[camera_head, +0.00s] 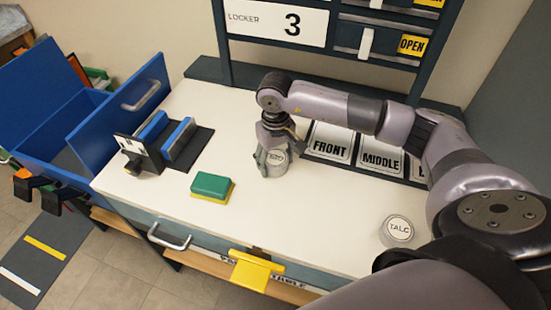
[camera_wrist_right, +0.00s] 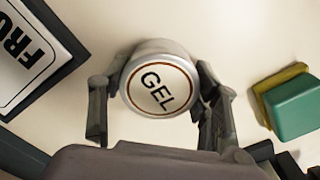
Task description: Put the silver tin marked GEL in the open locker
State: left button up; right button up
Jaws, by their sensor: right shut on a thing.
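The silver tin marked GEL (camera_wrist_right: 158,90) fills the middle of the right wrist view, lid facing the camera, between the two fingers of my right gripper. In the head view the tin (camera_head: 276,168) is upright at the middle of the white bench top, and my right gripper (camera_head: 271,150) is shut on it from above. I cannot tell whether its base touches the bench. A dark locker frame stands behind the bench, with a LOCKER 3 plate (camera_head: 278,22) and yellow OPEN signs (camera_head: 412,45) at the upper right. The locker interiors are not visible. My left gripper is not in view.
A tin marked TALC (camera_head: 397,230) stands front right on the bench (camera_head: 330,235). A green and yellow sponge (camera_head: 211,187) lies left of the GEL tin. A black holder with blue pads (camera_head: 178,140) is further left. FRONT (camera_head: 329,142) and MIDDLE (camera_head: 381,157) plates are behind.

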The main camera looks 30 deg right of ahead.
jog(key=shift+f, duration=0.1)
jog(key=o, duration=1.3)
